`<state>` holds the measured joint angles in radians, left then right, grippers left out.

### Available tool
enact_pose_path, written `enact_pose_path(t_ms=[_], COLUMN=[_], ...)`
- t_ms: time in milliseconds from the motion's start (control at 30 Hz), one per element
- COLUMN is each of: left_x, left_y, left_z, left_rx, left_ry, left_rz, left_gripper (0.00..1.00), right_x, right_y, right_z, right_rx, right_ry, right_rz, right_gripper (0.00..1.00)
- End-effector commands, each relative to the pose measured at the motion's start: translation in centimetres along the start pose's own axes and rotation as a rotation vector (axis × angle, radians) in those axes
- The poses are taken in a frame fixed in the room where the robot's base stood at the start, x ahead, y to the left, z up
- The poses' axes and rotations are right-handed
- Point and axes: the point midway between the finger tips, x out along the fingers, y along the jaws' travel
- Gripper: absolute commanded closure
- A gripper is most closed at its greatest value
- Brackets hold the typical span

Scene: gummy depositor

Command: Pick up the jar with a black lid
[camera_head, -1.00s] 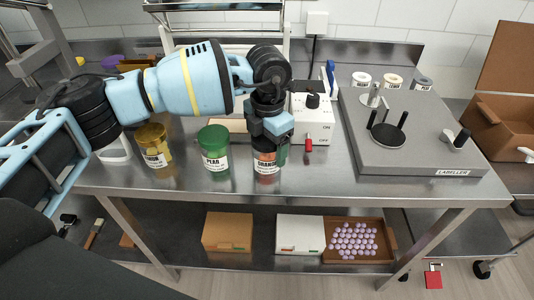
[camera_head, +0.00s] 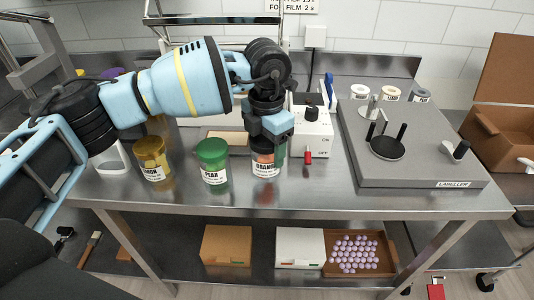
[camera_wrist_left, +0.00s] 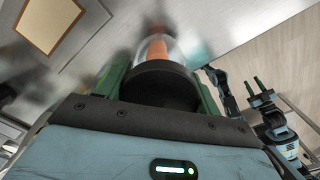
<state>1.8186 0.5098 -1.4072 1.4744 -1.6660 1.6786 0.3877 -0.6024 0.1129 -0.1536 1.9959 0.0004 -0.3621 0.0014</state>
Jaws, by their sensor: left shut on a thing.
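The black-lidded jar with orange contents and an orange-topped label (camera_head: 265,168) is upright in my left gripper (camera_head: 268,145), at the front middle of the steel table. In the left wrist view, its black lid (camera_wrist_left: 160,84) sits between the green fingers, which are shut on it. The clear body with orange inside extends beyond the lid. The jar appears slightly above the tabletop. My right gripper (camera_wrist_left: 254,82) shows small at the right of the left wrist view, its two green fingertips apart and empty. It is outside the head view.
A green PEAR jar (camera_head: 212,160) and a yellow LEMON jar (camera_head: 152,158) stand to the left. A white switch box (camera_head: 316,130) is behind right. The grey labeller (camera_head: 430,170) fills the table's right. The steel surface (camera_head: 310,182) in front is clear.

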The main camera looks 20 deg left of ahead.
Motion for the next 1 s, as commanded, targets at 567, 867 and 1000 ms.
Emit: enact_pose_path(t_ms=[567,867,1000], left_x=[-1.0,-1.5,-1.6], left_y=[-10.5,-14.9,-15.7], left_z=[-1.9,-2.6,-2.8], left_rx=[0.009,0.003,0.002], left_ry=[0.0,-0.001,-0.001], left_rz=[-0.001,0.0,0.0], left_gripper=[0.59,0.59,0.59], right_x=[0.4,0.4,0.3], right_y=[-0.1,-0.2,-0.2], right_z=[0.4,1.1,1.3], right_rx=[0.004,0.006,0.006], right_ry=[-0.006,-0.018,-0.022], right_rz=[-0.001,-0.002,-0.003], right_gripper=[0.64,0.64,0.64])
